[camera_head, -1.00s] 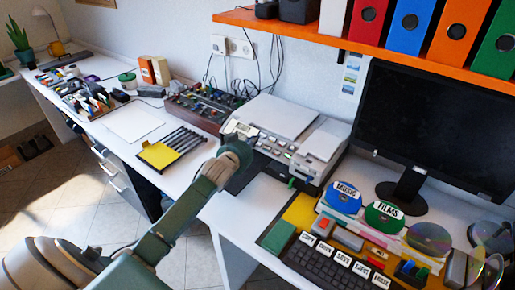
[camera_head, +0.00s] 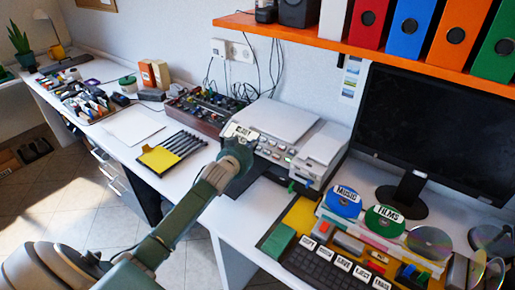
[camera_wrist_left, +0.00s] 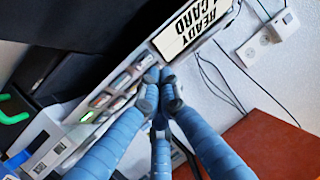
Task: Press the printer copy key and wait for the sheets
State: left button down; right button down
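The white printer (camera_head: 283,118) stands on the desk against the wall, with a row of keys along its front panel. My left gripper (camera_head: 238,148) is at the left end of that panel, just below its small display (camera_head: 240,132). In the left wrist view, the blue fingers (camera_wrist_left: 160,78) come together at the end of the key row (camera_wrist_left: 118,85), beside the display reading "READY CARD" (camera_wrist_left: 196,24). They hold nothing visible. I cannot tell whether the fingertips touch a key. No printed sheet shows clearly at the printer. My right gripper is out of view.
A keyboard (camera_head: 325,263), labelled discs (camera_head: 342,201) and a monitor (camera_head: 440,130) stand right of the printer. Orange shelf (camera_head: 330,42) above.

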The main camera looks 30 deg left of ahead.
pick_arm(q)
jog(key=shift+f, duration=0.15)
dwell(0.3)
jog(key=shift+w+f, duration=0.2)
jog(key=shift+w+f+b, duration=0.2)
jog(key=shift+f+b, duration=0.15)
jog(key=shift+b, duration=0.05)
dwell(0.6)
dwell(0.3)
jog(key=shift+s+r+p, duration=0.45)
jog(key=shift+r+p, duration=0.25)
jog(key=shift+p, duration=0.4)
